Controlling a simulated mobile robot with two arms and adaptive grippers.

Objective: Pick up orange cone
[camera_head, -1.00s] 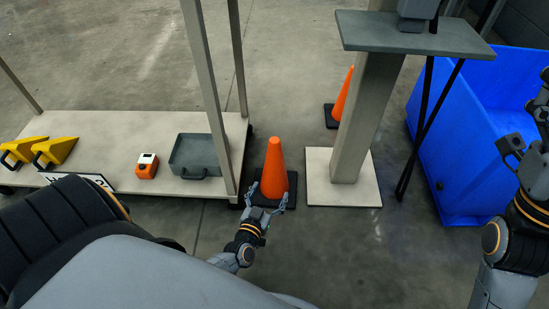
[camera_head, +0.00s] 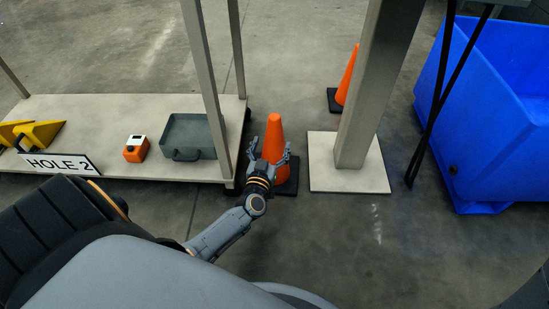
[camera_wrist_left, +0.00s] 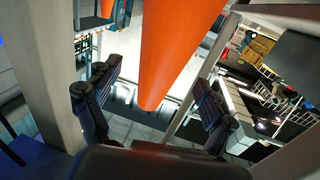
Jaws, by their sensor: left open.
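An orange cone (camera_head: 274,138) stands upright on its black base on the floor, just right of the low shelf. My left gripper (camera_head: 269,156) is open, with one finger on each side of the cone's body in the head view. In the left wrist view the cone (camera_wrist_left: 172,50) fills the upper middle, between the two spread dark fingers (camera_wrist_left: 152,103). I cannot tell whether a finger touches it. The gripper hides part of the cone's lower body and base. My right gripper is not in view.
A beige shelf (camera_head: 100,112) with upright posts is close on the left, holding a grey tray (camera_head: 189,136) and an orange box (camera_head: 136,149). A post on a square base (camera_head: 325,178) stands to the right. A second cone (camera_head: 348,77) and a blue bin (camera_head: 480,150) lie beyond.

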